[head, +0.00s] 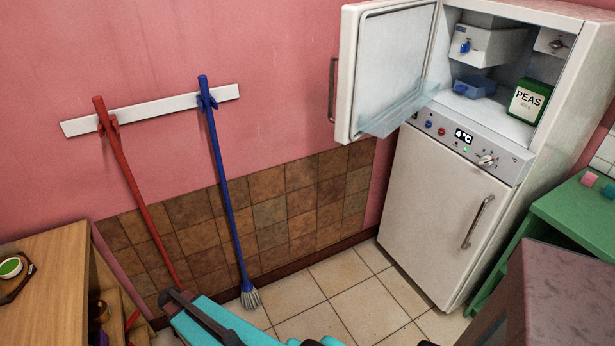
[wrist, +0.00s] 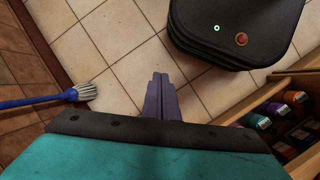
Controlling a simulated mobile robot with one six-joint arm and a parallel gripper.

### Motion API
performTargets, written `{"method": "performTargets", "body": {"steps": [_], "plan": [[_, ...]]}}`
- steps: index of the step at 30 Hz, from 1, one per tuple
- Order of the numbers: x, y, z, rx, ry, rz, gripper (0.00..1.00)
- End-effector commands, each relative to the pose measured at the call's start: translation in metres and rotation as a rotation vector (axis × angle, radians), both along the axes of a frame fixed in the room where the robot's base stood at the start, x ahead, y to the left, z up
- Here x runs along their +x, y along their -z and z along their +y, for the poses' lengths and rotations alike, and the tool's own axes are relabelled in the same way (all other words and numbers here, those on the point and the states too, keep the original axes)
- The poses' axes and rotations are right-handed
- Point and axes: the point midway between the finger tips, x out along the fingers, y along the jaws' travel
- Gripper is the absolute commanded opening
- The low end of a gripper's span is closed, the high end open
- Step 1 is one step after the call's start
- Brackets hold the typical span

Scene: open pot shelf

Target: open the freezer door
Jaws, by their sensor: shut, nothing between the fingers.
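The white upper freezer door (head: 389,70) stands wide open in the head view, swung out to the left of the fridge. Its dark handle (head: 332,90) is on the door's far left edge, and a clear shelf (head: 400,110) is on its inner side. The open freezer compartment holds a green box marked PEAS (head: 529,102) and a blue container (head: 475,87). My gripper (wrist: 161,82) is shut and empty in the wrist view, pointing at the tiled floor, apart from the door. My teal arm shows low in the head view; the fingers are hidden there.
The lower fridge door (head: 432,200) is closed. A red broom (head: 135,185) and a blue mop (head: 222,165) hang from a white rail (head: 150,110). A wooden cabinet (head: 45,285) stands left, a green table (head: 575,210) right. Floor before the fridge is clear.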

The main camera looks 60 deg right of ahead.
Motion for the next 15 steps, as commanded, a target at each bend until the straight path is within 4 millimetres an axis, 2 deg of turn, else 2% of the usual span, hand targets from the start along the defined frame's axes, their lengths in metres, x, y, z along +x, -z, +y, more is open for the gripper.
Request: {"method": "performTargets", "body": {"steps": [1, 6, 12, 15], "plan": [[-0.018, 0.003, 0.021, 0.013, 0.014, 0.011, 0.0], [-0.067, 0.017, 0.079, 0.043, 0.089, 0.042, 0.0], [-0.124, 0.025, 0.13, 0.061, 0.176, 0.086, 0.0], [-0.143, 0.027, 0.145, 0.064, 0.209, 0.103, 0.0]]}}
